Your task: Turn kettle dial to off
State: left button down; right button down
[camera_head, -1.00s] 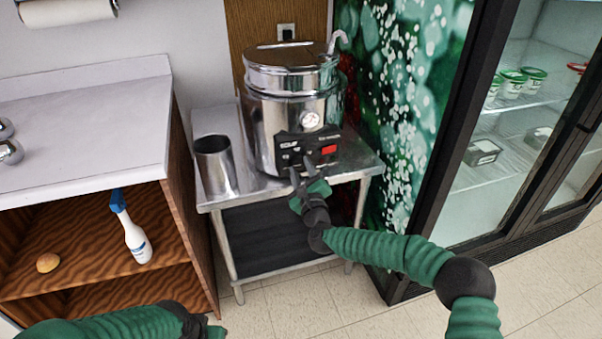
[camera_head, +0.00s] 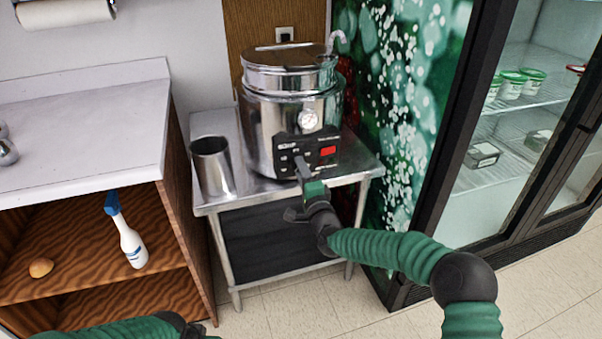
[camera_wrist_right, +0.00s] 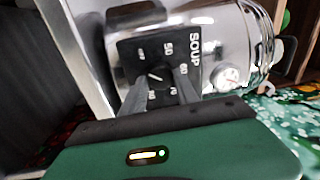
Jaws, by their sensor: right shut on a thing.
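The kettle (camera_head: 262,129) is a shiny steel soup kettle on a steel table, with a black control panel (camera_head: 324,141) on its front. The kettle dial (camera_wrist_right: 157,77) sits on this panel, ringed by white numbers, and shows between my fingers in the right wrist view. My right gripper (camera_head: 301,165) is at the panel; its fingers (camera_wrist_right: 160,90) are shut on the dial from both sides. The head view hides most of the dial behind the gripper. Of my left arm, only a green part shows at the bottom left; its fingertips are not clear.
A steel cup (camera_head: 212,168) stands on the table (camera_head: 365,166) left of the kettle. A wooden shelf unit with a spray bottle (camera_head: 130,240) is further left. A glass-door fridge (camera_head: 480,170) stands on the right. A gauge (camera_head: 308,120) is above the panel.

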jog(key=shift+s+f+n+g+y, duration=0.1)
jog(key=shift+n+g+y, duration=0.3)
jog(key=shift+n, duration=3.05)
jog(key=shift+w+f+n+g+y, duration=0.1)
jog(key=shift+n+g+y, duration=0.25)
jog(key=shift+n, duration=3.05)
jog(key=shift+s+n+g+y, duration=0.1)
jog(key=shift+n+g+y, duration=0.25)
jog(key=shift+n, duration=3.1)
jog(key=c, duration=1.3)
grip_release()
jog(key=o, duration=0.4)
jog(key=shift+r, duration=0.25)
